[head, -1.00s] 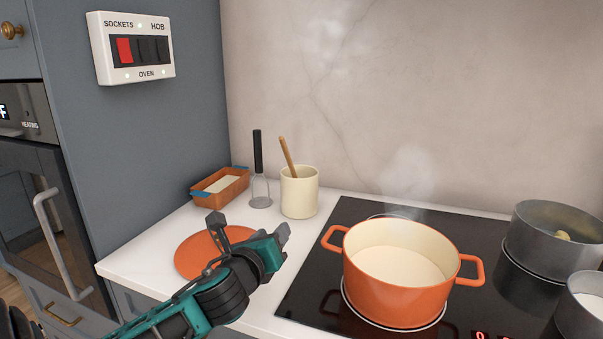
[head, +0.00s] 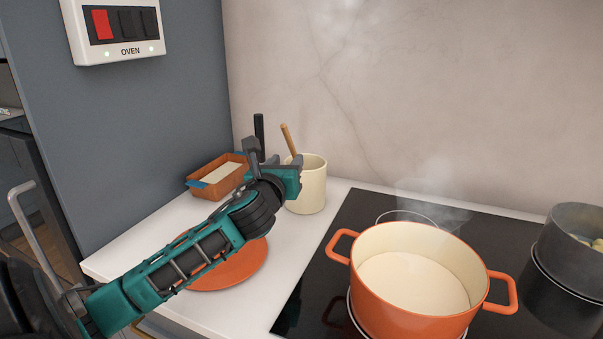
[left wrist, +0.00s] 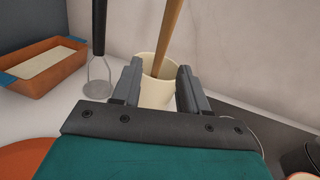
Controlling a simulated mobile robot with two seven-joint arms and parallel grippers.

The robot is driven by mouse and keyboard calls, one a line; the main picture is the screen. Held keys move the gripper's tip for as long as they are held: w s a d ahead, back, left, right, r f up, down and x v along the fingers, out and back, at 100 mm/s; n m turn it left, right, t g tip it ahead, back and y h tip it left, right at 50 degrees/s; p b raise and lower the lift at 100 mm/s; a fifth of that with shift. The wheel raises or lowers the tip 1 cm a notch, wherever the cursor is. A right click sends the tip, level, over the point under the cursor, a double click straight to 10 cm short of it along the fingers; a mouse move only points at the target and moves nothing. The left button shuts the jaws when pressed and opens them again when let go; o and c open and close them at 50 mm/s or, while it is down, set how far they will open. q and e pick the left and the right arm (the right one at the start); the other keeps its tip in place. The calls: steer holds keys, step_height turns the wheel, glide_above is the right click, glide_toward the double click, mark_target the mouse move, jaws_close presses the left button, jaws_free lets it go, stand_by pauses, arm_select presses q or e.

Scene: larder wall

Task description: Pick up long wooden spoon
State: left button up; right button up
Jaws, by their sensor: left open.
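The long wooden spoon (head: 289,140) stands tilted in a cream crock (head: 312,185), its handle rising above the rim. In the left wrist view the spoon's handle (left wrist: 169,38) rises between the two finger lines, beyond the tips. Its lower end is hidden inside the crock (left wrist: 157,92). My left gripper (head: 275,158) is open and empty, in front of the crock and close to it. In the left wrist view its fingers (left wrist: 157,78) frame the crock's rim. I cannot tell the exact gap to the handle. My right gripper is not in view.
A black-handled utensil (head: 259,135) stands just left of the crock. A terracotta loaf dish (head: 216,178) lies further left, and an orange plate (head: 235,270) lies under my left arm. A steaming orange pot (head: 415,275) and a grey pot (head: 578,235) are on the hob at right.

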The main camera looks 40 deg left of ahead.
mark_target(292, 152)
arm_select(q)
steer(key=shift+r+x, duration=0.2)
steer(key=shift+x, duration=3)
jaws_close()
